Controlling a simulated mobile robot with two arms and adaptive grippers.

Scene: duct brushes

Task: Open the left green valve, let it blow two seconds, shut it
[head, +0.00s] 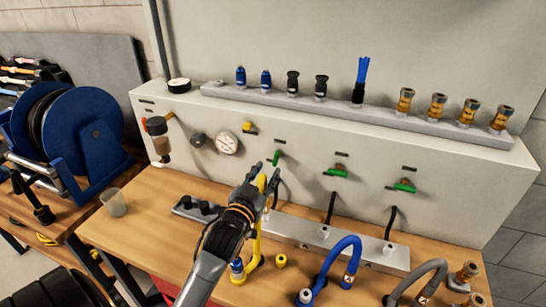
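The left green valve (277,157) is on the front of the pale cabinet. Its handle stands steeply, close to upright. The middle green valve (336,171) and the right green valve (404,187) have handles lying nearly level. My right gripper is not in view.
A pressure gauge (228,141) and a yellow knob (249,127) are left of the valves. Blue (342,250) and grey (420,279) hoses stand on the bench right of my arm. A rail (300,112) of fittings runs along the top. A clear cup (114,202) stands at left.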

